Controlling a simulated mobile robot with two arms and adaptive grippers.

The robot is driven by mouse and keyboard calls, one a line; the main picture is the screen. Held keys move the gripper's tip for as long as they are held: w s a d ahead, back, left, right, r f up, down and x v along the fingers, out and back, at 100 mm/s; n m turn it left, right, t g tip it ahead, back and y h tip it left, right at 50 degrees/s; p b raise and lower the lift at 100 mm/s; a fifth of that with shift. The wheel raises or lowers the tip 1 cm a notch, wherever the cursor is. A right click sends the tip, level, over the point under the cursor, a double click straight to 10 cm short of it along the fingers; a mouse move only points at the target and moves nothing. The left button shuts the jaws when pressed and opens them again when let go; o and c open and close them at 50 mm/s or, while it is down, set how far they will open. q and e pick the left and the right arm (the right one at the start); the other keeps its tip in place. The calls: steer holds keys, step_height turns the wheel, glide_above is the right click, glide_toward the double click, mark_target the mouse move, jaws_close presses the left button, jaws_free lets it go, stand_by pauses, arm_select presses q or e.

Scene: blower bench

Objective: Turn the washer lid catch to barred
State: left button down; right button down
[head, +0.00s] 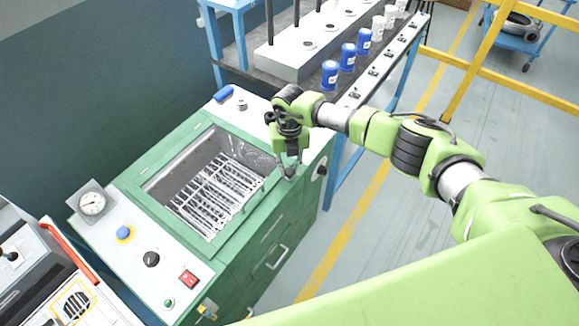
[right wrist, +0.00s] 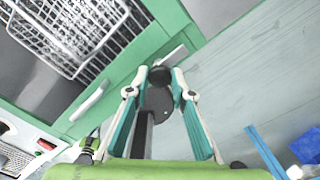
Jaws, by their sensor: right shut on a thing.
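The washer (head: 150,200) is a green cabinet with an open top well; a wire basket (head: 215,190) shows inside it, and also in the right wrist view (right wrist: 75,35). My right gripper (head: 289,172) points down at the washer's front right rim. In the right wrist view its fingertips (right wrist: 160,76) are closed around a small dark part, apparently the lid catch. The fingers hide most of it, so I cannot read its position or any marks. My left gripper is not in view.
The washer's panel carries a gauge (head: 92,204), a blue button (head: 124,233), a black knob (head: 151,259) and a red switch (head: 187,279). A bench behind holds blue containers (head: 330,74). Open floor (head: 400,215) lies to the right.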

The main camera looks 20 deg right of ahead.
steer(key=c, duration=2.9)
jaws_free()
steer(key=shift+o, duration=0.2)
steer(key=shift+f+n+b, duration=0.15)
steer(key=shift+n+b, duration=0.55)
steer(key=shift+b, duration=0.25)
steer(key=n+b, duration=1.2)
steer(key=b, duration=0.1)
steer(key=shift+b, duration=0.35)
steer(key=shift+r+n+b, duration=0.2)
steer(key=shift+n+b, duration=1.4)
steer(key=shift+n, duration=0.7)
steer(key=o, duration=1.1)
